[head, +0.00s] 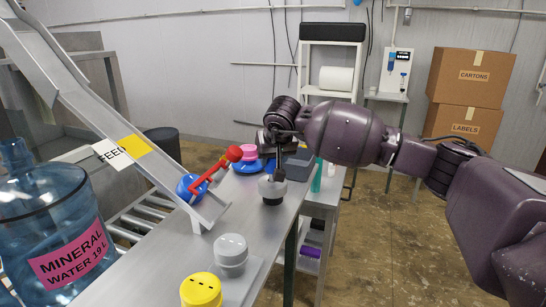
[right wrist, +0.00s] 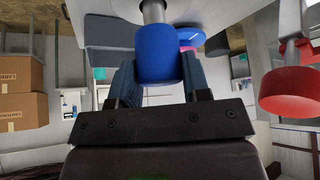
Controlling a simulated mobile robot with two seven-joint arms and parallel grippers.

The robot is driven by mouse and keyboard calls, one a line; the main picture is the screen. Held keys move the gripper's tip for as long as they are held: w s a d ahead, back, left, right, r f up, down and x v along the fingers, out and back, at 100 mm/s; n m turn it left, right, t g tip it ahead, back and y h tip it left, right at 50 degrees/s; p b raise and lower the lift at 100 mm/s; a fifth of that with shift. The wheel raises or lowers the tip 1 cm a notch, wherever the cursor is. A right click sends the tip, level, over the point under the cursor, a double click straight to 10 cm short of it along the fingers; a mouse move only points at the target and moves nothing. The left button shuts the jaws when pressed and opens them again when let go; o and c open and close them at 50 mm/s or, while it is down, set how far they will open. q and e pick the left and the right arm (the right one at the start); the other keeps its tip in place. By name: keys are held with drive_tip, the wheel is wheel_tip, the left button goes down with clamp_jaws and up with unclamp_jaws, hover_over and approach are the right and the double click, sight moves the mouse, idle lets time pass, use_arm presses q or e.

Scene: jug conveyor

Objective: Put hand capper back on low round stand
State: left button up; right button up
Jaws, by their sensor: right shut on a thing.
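The hand capper shows in the right wrist view as a blue grip (right wrist: 156,55) with a metal shaft running to a pale round part. My right gripper (right wrist: 157,84) is shut on this grip. In the head view my right gripper (head: 281,138) is above the steel table, and the capper's grey and black bell-shaped lower end (head: 272,189) hangs upright below it. I cannot tell whether this end touches anything. I cannot make out the low round stand for certain; it may be hidden under the capper. My left gripper is out of view.
A chute (head: 100,112) holds a blue cap near a red lever (head: 215,171), left of the capper. Pink and blue round pieces (head: 247,167) lie behind it. Grey (head: 231,250) and yellow (head: 201,290) pieces stand in front. A water jug (head: 50,235) is at the left.

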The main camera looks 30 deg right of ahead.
drive_tip(key=shift+f+b, duration=0.3)
drive_tip(key=shift+f, duration=0.1)
drive_tip(key=shift+f, duration=0.2)
drive_tip(key=o, duration=1)
drive_tip(key=shift+r, duration=0.45)
drive_tip(key=shift+b+v, duration=0.5)
drive_tip(key=shift+v, duration=5.7)
